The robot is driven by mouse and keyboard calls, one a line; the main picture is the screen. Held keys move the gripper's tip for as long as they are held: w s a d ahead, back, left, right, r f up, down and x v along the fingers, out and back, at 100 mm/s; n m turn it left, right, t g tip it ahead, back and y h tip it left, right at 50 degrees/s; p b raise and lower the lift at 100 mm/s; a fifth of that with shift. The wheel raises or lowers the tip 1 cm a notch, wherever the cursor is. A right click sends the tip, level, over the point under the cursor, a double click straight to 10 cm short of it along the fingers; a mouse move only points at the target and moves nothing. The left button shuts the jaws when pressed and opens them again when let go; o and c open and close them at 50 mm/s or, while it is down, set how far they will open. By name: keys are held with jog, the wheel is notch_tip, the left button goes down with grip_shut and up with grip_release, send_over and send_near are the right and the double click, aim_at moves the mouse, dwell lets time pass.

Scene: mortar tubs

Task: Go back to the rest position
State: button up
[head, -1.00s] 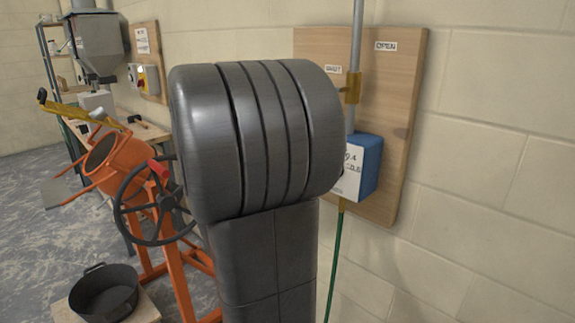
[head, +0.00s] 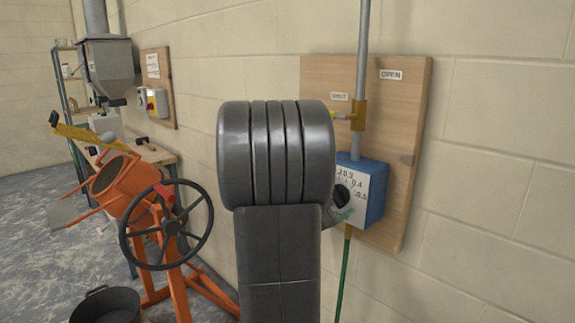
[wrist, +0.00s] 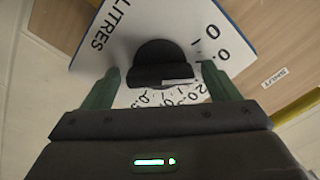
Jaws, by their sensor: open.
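My gripper (wrist: 160,67) is open in the wrist view, its two green fingers apart. The black dial knob (wrist: 160,50) shows beyond and between the fingertips, and I cannot tell whether they touch it. The knob sits on a white dial face marked with numbers and "LITRES", on the blue meter box (head: 375,190). In the head view my dark arm covers most of the gripper, and only a small green piece shows by the dial.
A wooden board (head: 408,130) on the block wall carries the meter, a grey pipe (head: 362,60) and a yellow valve handle (head: 345,117). An orange mixer (head: 135,185) with a black handwheel (head: 195,235) stands left. A black tub (head: 105,306) is at lower left.

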jog(key=shift+a, duration=0.1)
jog(key=v, duration=1.4)
jog(key=x, duration=1.4)
jog(key=shift+w+d, duration=0.1)
jog(key=shift+d, duration=0.15)
jog(key=shift+a+r+n+p, duration=0.2)
jog(key=shift+r+n+p, duration=0.1)
jog(key=shift+n+p, duration=0.8)
jog(key=n+p, duration=0.3)
jog(key=v, duration=1.4)
jog(key=shift+n+b, duration=0.4)
jog(key=shift+w+f+y, duration=0.1)
jog(key=shift+f+y, duration=0.2)
